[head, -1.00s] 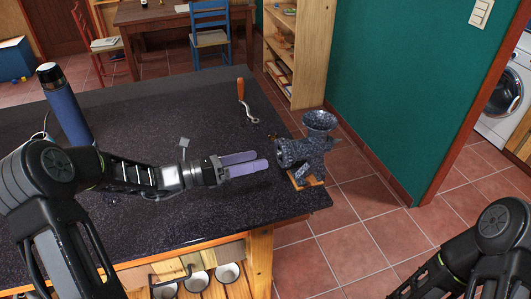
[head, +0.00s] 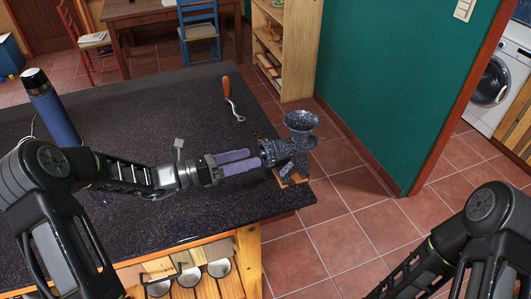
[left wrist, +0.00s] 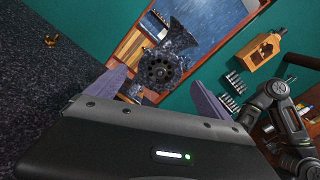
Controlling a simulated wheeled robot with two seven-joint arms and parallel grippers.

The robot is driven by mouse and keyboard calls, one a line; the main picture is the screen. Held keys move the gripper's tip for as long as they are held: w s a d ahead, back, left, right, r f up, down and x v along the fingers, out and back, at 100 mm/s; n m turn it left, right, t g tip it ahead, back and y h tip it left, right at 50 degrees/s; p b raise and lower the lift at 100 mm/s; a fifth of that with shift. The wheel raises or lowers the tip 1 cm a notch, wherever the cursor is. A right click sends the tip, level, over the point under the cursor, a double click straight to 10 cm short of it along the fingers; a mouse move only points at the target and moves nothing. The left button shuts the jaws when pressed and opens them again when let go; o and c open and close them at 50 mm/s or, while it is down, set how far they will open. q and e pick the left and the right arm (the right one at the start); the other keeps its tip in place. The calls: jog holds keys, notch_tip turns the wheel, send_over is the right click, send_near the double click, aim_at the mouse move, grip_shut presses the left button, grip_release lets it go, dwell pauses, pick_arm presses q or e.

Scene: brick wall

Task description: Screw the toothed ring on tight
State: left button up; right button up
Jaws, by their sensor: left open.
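A speckled blue-grey meat grinder (head: 300,145) stands at the right edge of the dark table. The toothed ring (head: 266,153) is at the grinder's mouth and faces my left gripper. In the left wrist view the ring (left wrist: 160,69) surrounds a dark plate with holes and lies between my two fingers. I cannot tell how tight it sits. My left gripper (head: 255,158) has purple fingers, is open, and points at the ring with its tips close to it. Whether they touch is unclear. My right arm shows at the lower right, but its gripper is out of the picture.
A crank with an orange handle (head: 227,90) lies behind on the table. A small brass-coloured piece (head: 259,134) lies beside the grinder. A blue bottle (head: 50,108) stands at the left. The table's middle is mostly clear.

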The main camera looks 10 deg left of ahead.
pick_arm(q)
jog(key=shift+x, duration=2.25)
jog(key=shift+s+a, duration=0.1)
